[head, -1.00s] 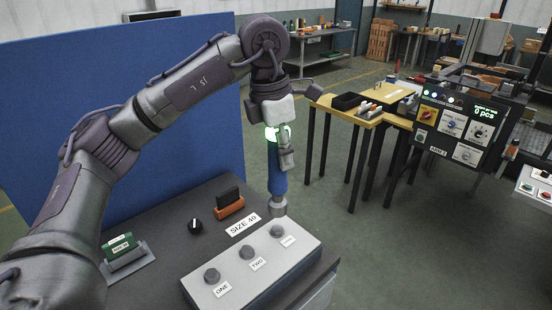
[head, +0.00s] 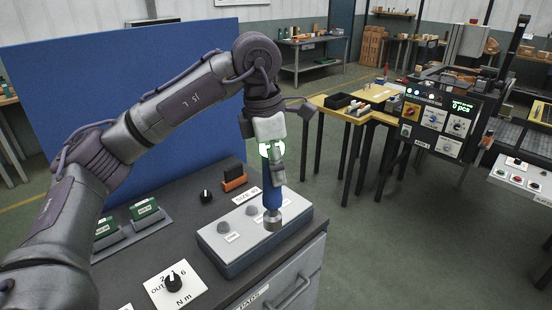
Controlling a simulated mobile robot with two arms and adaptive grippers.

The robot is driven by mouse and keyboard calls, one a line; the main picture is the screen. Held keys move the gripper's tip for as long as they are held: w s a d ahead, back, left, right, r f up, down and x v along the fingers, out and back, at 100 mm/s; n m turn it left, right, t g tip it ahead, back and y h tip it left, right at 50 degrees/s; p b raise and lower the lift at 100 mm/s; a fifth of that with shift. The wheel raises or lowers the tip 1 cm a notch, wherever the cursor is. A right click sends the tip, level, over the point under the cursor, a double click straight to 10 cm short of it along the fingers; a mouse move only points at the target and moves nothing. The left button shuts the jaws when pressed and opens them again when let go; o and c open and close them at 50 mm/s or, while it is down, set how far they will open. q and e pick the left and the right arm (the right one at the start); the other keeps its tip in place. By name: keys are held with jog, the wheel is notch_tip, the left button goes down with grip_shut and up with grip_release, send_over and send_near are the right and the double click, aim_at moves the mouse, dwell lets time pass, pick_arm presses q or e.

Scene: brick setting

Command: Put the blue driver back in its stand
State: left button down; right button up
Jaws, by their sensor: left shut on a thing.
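The blue driver (head: 272,193) is upright in my left gripper (head: 273,165), which is shut on its upper part. The driver's wide grey metal lower end (head: 273,220) overlaps the right part of a grey block (head: 232,255) on the dark bench. I cannot tell whether it touches the block or hangs above it. Two round grey fittings show on the block, one at the left (head: 223,227) and one in the middle (head: 252,210). The driver's lower end hides the right one. I cannot tell if the block is the stand. My right gripper is not in view.
On the bench are a black knob (head: 206,196), an orange and black item (head: 233,177), green boxes (head: 144,208) and a white dial plate (head: 174,285). A blue panel (head: 130,90) stands behind. Right lie open floor, a yellow table (head: 335,100) and a control panel (head: 440,122).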

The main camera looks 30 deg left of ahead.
aim_at(277, 210)
pick_arm(q)
jog(key=f+m, duration=0.2)
jog(key=s+f+m+g, duration=0.1)
jog(key=f+m, duration=0.1)
jog(key=m, duration=0.1)
jog(key=shift+s+d+f, duration=0.15)
jog(key=shift+f, duration=0.15)
jog(key=s+d+f+m+g, duration=0.1)
jog(key=s+f+m, duration=0.4)
jog(key=m, duration=0.5)
jog(key=s+d+f+m+y, duration=0.1)
jog(key=s+d+f+m, duration=0.2)
jog(key=f+m, duration=0.6)
jog(key=shift+s+d+f+m+g, duration=0.25)
jog(key=shift+s+m+g, duration=0.15)
jog(key=shift+s+m, duration=0.65)
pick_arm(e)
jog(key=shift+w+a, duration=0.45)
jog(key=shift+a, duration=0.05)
pick_arm(q)
jog(key=shift+s+a+n, duration=0.15)
jog(key=shift+n, duration=0.1)
